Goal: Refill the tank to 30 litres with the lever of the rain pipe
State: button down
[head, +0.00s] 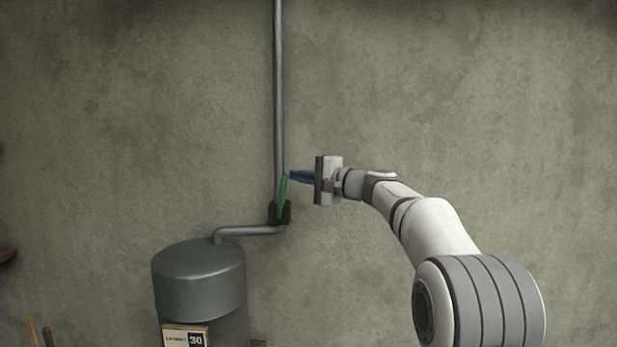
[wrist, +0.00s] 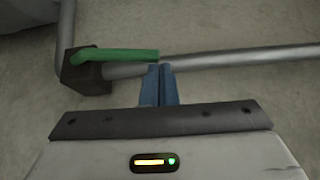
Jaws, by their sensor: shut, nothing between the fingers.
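The green lever (head: 282,194) stands nearly upright along the grey rain pipe (head: 279,90), rising from a dark valve block (head: 286,213). In the wrist view the lever (wrist: 120,55) runs from the valve block (wrist: 84,72) alongside the pipe (wrist: 240,57). My gripper (head: 292,175) has blue fingers, shut and empty, just right of the lever's upper end. In the wrist view the fingertips (wrist: 160,67) are close to the lever's free end; I cannot tell whether they touch it. The grey tank (head: 199,280) is at lower left, with a plate (head: 186,336) reading 30.
A bent pipe (head: 245,231) joins the valve block to the tank top. A plain wall (head: 450,100) stands behind. Thin wooden sticks (head: 40,333) show at the lower left edge. The space above and right of the lever is clear apart from my arm.

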jog(key=shift+a+r+b, duration=0.2)
jog(key=shift+a, duration=0.35)
jog(key=shift+a+r+b, duration=0.15)
jog(key=shift+a+r, duration=0.05)
jog(key=shift+a, duration=0.3)
